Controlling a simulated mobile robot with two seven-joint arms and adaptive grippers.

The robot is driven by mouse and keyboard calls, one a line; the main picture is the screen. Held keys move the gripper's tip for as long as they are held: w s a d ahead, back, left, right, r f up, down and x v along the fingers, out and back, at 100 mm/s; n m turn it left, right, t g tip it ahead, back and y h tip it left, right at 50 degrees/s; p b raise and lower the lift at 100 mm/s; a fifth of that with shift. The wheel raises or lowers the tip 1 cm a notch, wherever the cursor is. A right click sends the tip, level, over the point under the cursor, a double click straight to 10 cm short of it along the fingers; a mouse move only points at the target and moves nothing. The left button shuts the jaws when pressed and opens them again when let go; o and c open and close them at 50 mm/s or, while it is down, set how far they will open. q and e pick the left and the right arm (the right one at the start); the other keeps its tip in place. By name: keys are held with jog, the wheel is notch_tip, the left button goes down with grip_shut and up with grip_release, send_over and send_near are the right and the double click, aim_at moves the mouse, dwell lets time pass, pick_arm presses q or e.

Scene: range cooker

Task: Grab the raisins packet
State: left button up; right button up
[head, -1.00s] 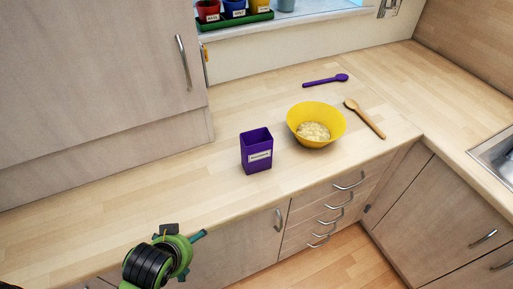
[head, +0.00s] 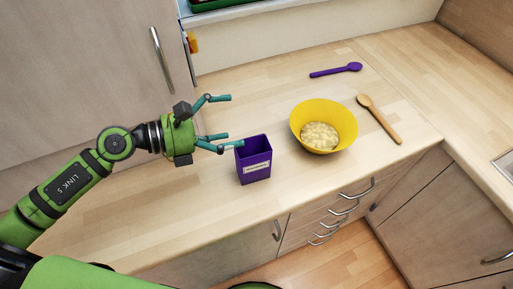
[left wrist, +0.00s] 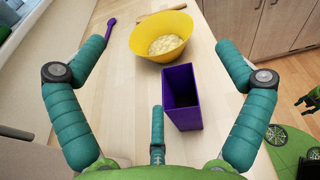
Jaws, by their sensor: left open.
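The raisins packet is a purple open-topped box (head: 254,162) with a white label, too small to read, standing upright on the wooden counter. It also shows in the left wrist view (left wrist: 182,98), where its open top faces me. My left gripper (head: 226,122) is open and empty. In the head view its teal fingers point right, at and just left of the packet's top. In the left wrist view the packet lies between the spread fingers (left wrist: 155,85), nearer the right-hand one; I cannot tell whether any finger touches it.
A yellow bowl (head: 324,121) of pale food stands right of the packet. A purple spoon (head: 336,70) and a wooden spoon (head: 378,118) lie behind and right of it. A tall cabinet (head: 85,75) bounds the left. The counter's front edge runs close to the packet.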

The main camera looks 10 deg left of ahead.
aim_at(251, 153)
pick_arm(q)
jog(key=f+m+b, duration=0.1)
jog(key=f+b, duration=0.1)
jog(key=f, duration=0.1)
jog(key=a+f+g+y+b, duration=0.1)
jog(key=f+b, duration=0.2)
jog(key=f, duration=0.1)
jog(key=f+m+b, duration=0.1)
jog(key=f+b, duration=0.2)
jog(key=f, duration=0.1)
jog(key=shift+s+a+f+m+g, duration=0.1)
jog(key=shift+s+a+m+g, duration=0.05)
jog(key=shift+a+m+g, duration=0.2)
jog(key=shift+d, duration=0.25)
jog(key=p+x, duration=0.2)
jog(key=x, duration=0.1)
jog(key=p+x, duration=0.2)
jog(key=x, duration=0.1)
jog(key=shift+w, duration=0.35)
jog(key=shift+w+d+f, duration=0.2)
jog(key=c, duration=1.2)
